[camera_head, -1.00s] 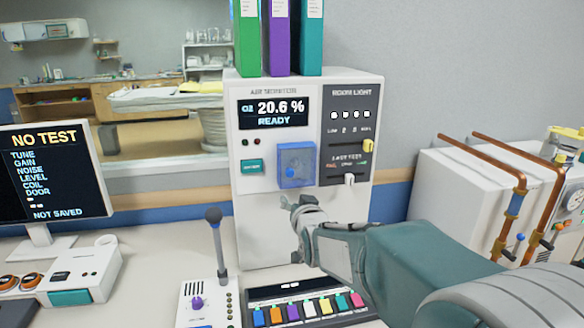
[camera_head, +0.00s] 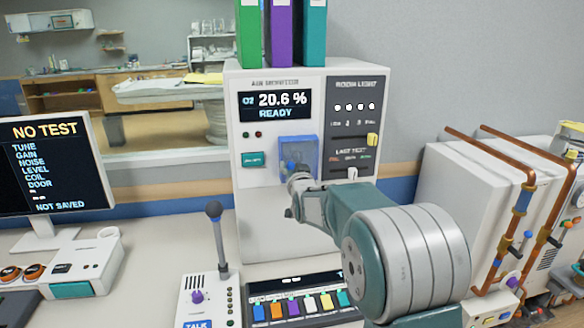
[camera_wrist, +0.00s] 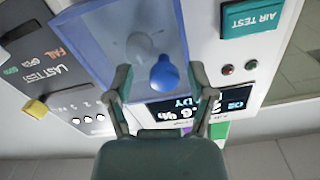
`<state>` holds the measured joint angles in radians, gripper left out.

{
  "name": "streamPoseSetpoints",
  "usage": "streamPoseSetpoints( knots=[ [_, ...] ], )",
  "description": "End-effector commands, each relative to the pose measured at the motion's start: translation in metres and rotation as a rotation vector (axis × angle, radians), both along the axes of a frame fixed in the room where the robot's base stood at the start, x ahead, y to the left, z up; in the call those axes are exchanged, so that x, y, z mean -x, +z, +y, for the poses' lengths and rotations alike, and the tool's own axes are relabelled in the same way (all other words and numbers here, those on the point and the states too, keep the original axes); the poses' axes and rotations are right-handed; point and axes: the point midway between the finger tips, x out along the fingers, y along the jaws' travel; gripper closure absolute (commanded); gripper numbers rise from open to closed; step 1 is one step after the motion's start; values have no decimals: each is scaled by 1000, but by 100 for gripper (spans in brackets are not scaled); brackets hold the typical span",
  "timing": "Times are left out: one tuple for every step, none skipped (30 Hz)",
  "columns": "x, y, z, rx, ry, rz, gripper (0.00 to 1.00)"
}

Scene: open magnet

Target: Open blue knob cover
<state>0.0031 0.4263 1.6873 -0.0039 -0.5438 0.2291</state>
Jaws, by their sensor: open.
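The blue see-through knob cover (camera_head: 302,150) is on the front of the white air monitor cabinet (camera_head: 285,222), right of the teal button. In the wrist view the cover (camera_wrist: 90,45) looks shut over a round blue knob (camera_wrist: 164,73). My gripper (camera_head: 290,190) is at the cover's lower part in the head view, hiding some of it. In the wrist view my gripper (camera_wrist: 160,85) is open, its two fingers on either side of the knob's place in the picture. I cannot tell whether the fingers touch the cover.
A yellow slider (camera_head: 373,140) and a white slider (camera_head: 352,174) sit right of the cover. A microphone (camera_head: 214,212) and a panel of coloured keys (camera_head: 300,304) stand below. Copper pipes (camera_head: 522,200) are at the right. Binders (camera_head: 280,32) stand on top.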

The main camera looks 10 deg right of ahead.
Motion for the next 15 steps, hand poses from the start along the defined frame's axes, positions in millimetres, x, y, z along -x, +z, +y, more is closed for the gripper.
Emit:
streamPoseSetpoints(
  knots=[
    [-3, 0, 1, 0, 1, 0, 29],
    [-5, 0, 2, 1, 1, 0, 29],
    [-6, 0, 2, 1, 1, 0, 29],
    [-6, 0, 2, 1, 1, 1, 29],
    [-7, 0, 2, 1, 1, 1, 29],
    [-7, 0, 2, 1, 1, 1, 29],
    [-7, 0, 2, 1, 1, 1, 29],
    [-7, 0, 2, 1, 1, 1, 29],
    [-7, 0, 2, 1, 1, 1, 29],
    [-7, 0, 2, 1, 1, 1, 29],
    [-6, 0, 2, 1, 1, 1, 29],
    [-6, 0, 2, 1, 1, 1, 47],
    [-6, 0, 2, 1, 1, 1, 61],
    [-6, 0, 2, 1, 1, 1, 74],
    [-6, 0, 2, 1, 1, 1, 92]
  ],
)
